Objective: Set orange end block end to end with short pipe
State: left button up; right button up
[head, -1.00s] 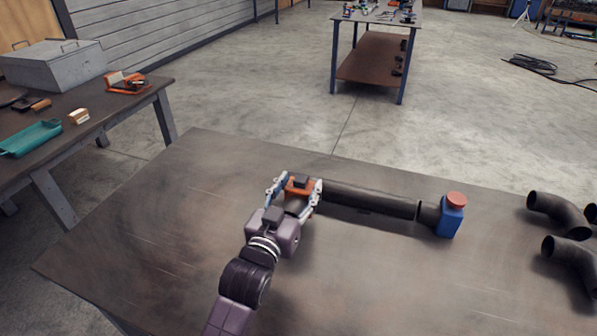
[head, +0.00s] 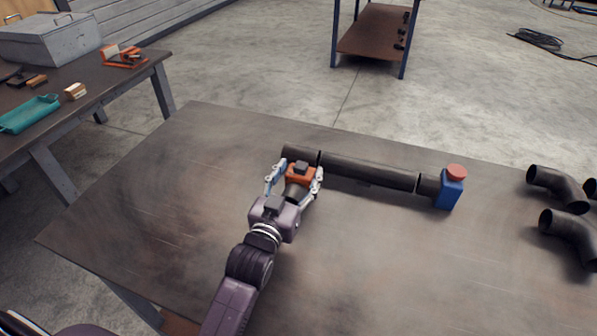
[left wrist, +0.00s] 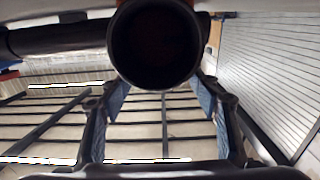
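The orange end block (head: 301,174) sits between the fingers of my left gripper (head: 296,180), which is shut on it. Its dark round stub points back toward my wrist. In the left wrist view the open stub (left wrist: 155,45) hides most of the block and the fingertips. The short pipe (head: 298,153) is dark and lies just beyond the block, in line with the left end of the long dark pipe (head: 370,172). The block is beside the short pipe's near side, not at its free left end; I cannot tell whether they touch. My right gripper is out of view.
A blue end block (head: 449,190) with a red top stands at the long pipe's right end. Dark elbow pipes (head: 558,187) lie at the table's right. The table (head: 170,200) is clear to the left. A side bench (head: 100,95) holds a grey box and tools.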

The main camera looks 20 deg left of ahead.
pick_arm(q)
jog(key=shift+o, duration=0.8)
jog(key=shift+s+r, duration=0.1)
